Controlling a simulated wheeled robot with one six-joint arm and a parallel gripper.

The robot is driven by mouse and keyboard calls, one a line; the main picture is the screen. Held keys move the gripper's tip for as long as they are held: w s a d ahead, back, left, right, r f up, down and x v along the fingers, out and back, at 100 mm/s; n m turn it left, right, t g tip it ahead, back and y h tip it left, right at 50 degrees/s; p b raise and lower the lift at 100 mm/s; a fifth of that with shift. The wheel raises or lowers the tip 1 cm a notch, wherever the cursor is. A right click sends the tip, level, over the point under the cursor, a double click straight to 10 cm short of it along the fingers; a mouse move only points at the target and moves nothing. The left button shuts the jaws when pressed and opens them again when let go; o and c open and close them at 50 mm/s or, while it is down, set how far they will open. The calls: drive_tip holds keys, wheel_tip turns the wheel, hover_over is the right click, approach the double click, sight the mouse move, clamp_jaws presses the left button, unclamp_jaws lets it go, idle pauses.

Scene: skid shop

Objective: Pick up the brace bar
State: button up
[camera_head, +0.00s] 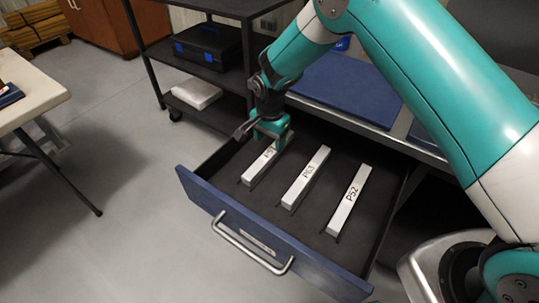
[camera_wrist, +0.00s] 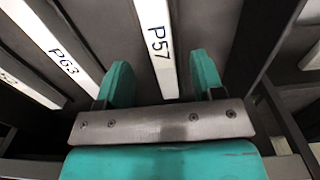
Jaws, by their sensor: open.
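Three white bars lie side by side in an open drawer. The left bar, marked P57 (camera_head: 258,167), also shows in the wrist view (camera_wrist: 155,20). The middle bar is marked P63 (camera_head: 305,178), and it shows left of centre in the wrist view (camera_wrist: 40,36). The right bar is marked P52 (camera_head: 349,200). No label reads brace bar. My gripper (camera_head: 272,138) is open and empty over the far end of the P57 bar. In the wrist view its two teal fingers (camera_wrist: 162,78) stand on either side of that bar; contact cannot be told.
The drawer (camera_head: 270,243) has a dark floor, a blue front and a metal handle. Behind it is a bench with a blue mat (camera_head: 350,90). A dark shelf rack holds a black case (camera_head: 208,44). A pale table (camera_head: 28,90) stands at the left; the floor between is clear.

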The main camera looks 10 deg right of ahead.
sight(271, 151)
drive_tip(key=f, duration=0.5)
drive_tip(key=shift+w+d, duration=0.2)
drive_tip(key=c, duration=1.1)
